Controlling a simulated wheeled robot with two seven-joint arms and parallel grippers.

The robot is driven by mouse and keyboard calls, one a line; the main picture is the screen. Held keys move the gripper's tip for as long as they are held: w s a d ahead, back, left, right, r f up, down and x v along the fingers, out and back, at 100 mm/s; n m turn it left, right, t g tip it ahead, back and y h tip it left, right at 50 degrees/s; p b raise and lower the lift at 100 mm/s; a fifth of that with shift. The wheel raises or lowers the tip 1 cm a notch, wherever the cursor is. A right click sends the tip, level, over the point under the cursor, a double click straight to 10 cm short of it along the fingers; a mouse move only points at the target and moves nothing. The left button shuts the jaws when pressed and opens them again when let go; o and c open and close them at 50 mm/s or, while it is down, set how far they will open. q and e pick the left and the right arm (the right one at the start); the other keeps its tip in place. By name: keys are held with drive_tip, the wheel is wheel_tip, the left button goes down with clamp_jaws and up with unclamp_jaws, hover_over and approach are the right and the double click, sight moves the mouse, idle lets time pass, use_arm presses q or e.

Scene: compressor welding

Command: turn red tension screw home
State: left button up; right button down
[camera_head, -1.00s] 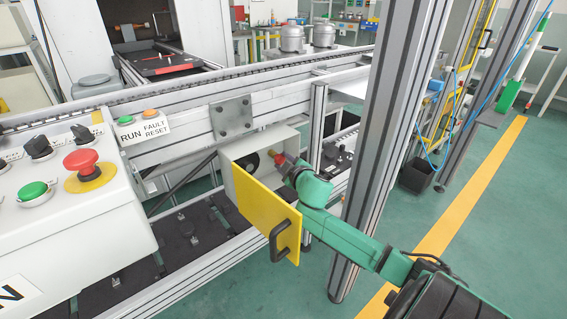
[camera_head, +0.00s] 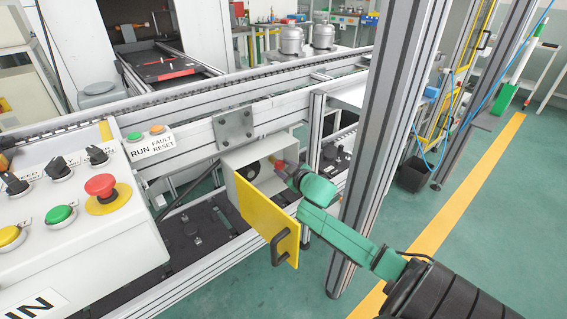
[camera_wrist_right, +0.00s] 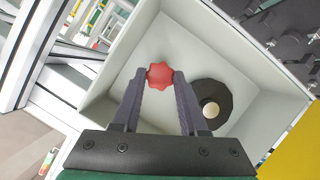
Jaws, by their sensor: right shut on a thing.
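The red tension screw (camera_wrist_right: 160,76) has a lobed, star-shaped head and sits inside an open pale box (camera_wrist_right: 215,52). In the right wrist view, my right gripper (camera_wrist_right: 160,80) has its two dark fingers on either side of the screw head, shut on it. In the head view, the right gripper (camera_head: 282,166) reaches into the same box (camera_head: 238,157) from the right, and only a small reddish bit of the screw (camera_head: 275,158) shows. A black disc with a pale hub (camera_wrist_right: 212,107) is beside the screw. My left gripper is not in view.
An aluminium post (camera_head: 375,150) rises close behind the forearm. A control panel (camera_head: 85,215) with buttons is at the left. Green floor is free at the right.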

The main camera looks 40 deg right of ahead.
drive_tip(key=shift+c, duration=1.8)
unclamp_jaws()
drive_tip(key=p+v, duration=0.3)
drive_tip(key=v, duration=1.1)
drive_tip(key=shift+s, duration=0.3)
